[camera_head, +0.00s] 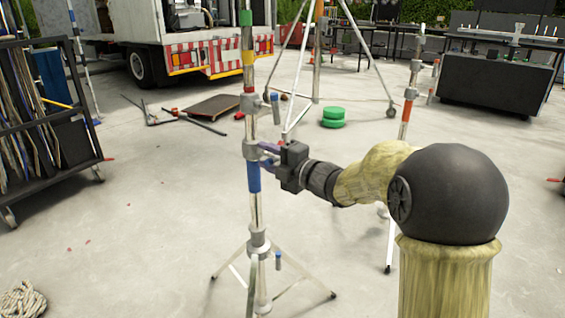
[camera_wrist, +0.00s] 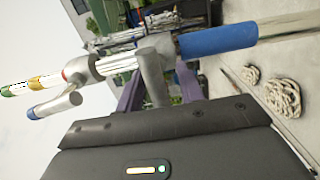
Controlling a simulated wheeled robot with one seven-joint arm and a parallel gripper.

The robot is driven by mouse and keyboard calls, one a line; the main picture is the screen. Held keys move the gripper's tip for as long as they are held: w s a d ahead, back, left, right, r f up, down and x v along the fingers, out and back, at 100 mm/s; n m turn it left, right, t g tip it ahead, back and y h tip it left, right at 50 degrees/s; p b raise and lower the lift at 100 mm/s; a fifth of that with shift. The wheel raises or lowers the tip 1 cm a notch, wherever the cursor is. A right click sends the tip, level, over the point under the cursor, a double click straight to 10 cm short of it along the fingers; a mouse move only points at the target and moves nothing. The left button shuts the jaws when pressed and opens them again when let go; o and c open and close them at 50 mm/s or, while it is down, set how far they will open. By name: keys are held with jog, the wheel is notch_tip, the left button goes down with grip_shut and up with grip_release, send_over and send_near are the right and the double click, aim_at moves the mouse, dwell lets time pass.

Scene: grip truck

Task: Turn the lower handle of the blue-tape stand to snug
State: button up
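The blue-tape stand is a silver pole with a blue band (camera_head: 254,177) and green, yellow and red bands above. An upper collar carries a handle with a blue-grey grip (camera_head: 275,104); it also shows in the wrist view (camera_wrist: 55,105). A middle collar (camera_head: 251,149) sits just above the blue band. My gripper (camera_head: 266,154) is at this collar from the right. In the wrist view, its purple fingers stand apart on either side of the collar's grey handle (camera_wrist: 153,78), with gaps visible. The handle's far end is hidden by the gripper body. A bottom collar has another handle (camera_head: 278,259).
An orange-banded stand (camera_head: 407,108) stands to the right, behind my arm. A rolling cable rack (camera_head: 80,140) is at left, a coiled rope (camera_head: 22,300) front left. Green discs (camera_head: 333,117) and loose pipes (camera_head: 195,122) lie behind.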

jog(key=p+v, duration=0.4)
jog(key=v, duration=1.3)
jog(key=shift+s+d, duration=0.1)
